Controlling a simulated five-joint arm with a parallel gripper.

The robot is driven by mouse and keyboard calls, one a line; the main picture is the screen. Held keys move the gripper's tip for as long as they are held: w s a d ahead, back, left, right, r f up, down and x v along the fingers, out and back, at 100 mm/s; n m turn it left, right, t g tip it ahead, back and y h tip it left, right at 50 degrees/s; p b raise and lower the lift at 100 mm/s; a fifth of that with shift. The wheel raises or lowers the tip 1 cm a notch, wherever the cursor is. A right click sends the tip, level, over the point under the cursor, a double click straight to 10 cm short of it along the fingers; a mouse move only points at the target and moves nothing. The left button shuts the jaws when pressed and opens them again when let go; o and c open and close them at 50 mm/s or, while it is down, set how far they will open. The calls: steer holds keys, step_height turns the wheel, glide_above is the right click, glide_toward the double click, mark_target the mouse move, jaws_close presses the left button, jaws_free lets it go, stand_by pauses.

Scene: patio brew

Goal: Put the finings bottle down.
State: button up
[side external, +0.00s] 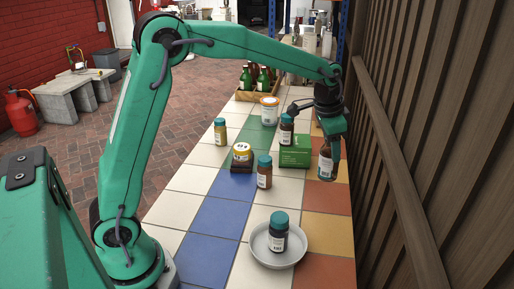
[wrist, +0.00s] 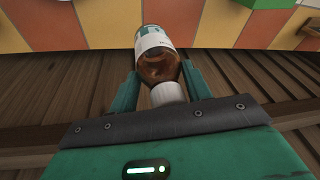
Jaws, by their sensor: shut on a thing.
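The bottle that I take for the finings bottle (side external: 326,164) is brown with a pale label; I cannot read its wording. My gripper (side external: 329,137) is shut on it at the top, and the bottle hangs below the jaws near the table's right edge, by the fence. In the wrist view the bottle (wrist: 155,42) shows its white cap towards me, between the two fingers of my gripper (wrist: 162,88). I cannot tell whether its base touches the tiles.
A green box (side external: 295,151) stands just left of the held bottle. Teal-capped bottles (side external: 264,171) stand nearby, one (side external: 278,233) on a pale round dish (side external: 257,252). A wooden fence (side external: 430,150) borders the right.

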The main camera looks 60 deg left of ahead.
steer(key=w+a+f, duration=0.4)
steer(key=a+f, duration=0.3)
steer(key=f, duration=0.1)
steer(key=shift+a+f+m, duration=0.15)
steer(key=shift+f+m, duration=0.1)
steer(key=shift+m, duration=0.15)
stand_by(0.4)
steer(key=shift+f, duration=0.1)
steer(key=shift+s+x, duration=0.2)
steer(key=shift+x, duration=0.7)
steer(key=shift+s+x, duration=0.25)
steer(key=shift+x, duration=0.7)
steer(key=shift+f, duration=0.25)
steer(key=o, duration=1.1)
steer(key=shift+o, duration=0.2)
steer(key=shift+r, duration=0.15)
